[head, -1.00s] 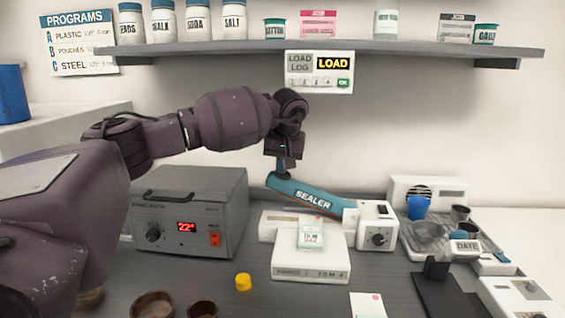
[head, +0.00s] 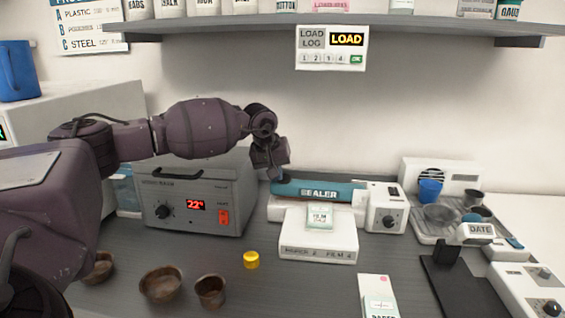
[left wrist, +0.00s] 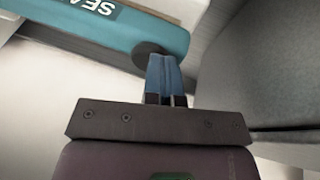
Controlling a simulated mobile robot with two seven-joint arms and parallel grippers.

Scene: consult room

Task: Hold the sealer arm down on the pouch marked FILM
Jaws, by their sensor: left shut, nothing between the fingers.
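The teal sealer arm (head: 318,190), lettered SEALER, lies nearly level over its white base, hinged at the dial housing (head: 386,208) on its right. The pouch marked FILM (head: 320,216) lies at the front of the sealer; its back edge meets the arm's front edge. My left gripper (head: 277,177) is shut and empty at the arm's free left end. In the left wrist view its blue fingertips (left wrist: 164,76) are pressed together at the round dark end of the teal arm (left wrist: 125,30), appearing to touch it. My right gripper is not in view.
A white box (head: 318,253) stands under the pouch. A grey unit reading 22 (head: 193,197) stands left of the sealer. A yellow cap (head: 251,260) and brown bowls (head: 161,284) are in front. A tray with cups (head: 440,228) is right. A LOAD panel (head: 332,47) hangs above.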

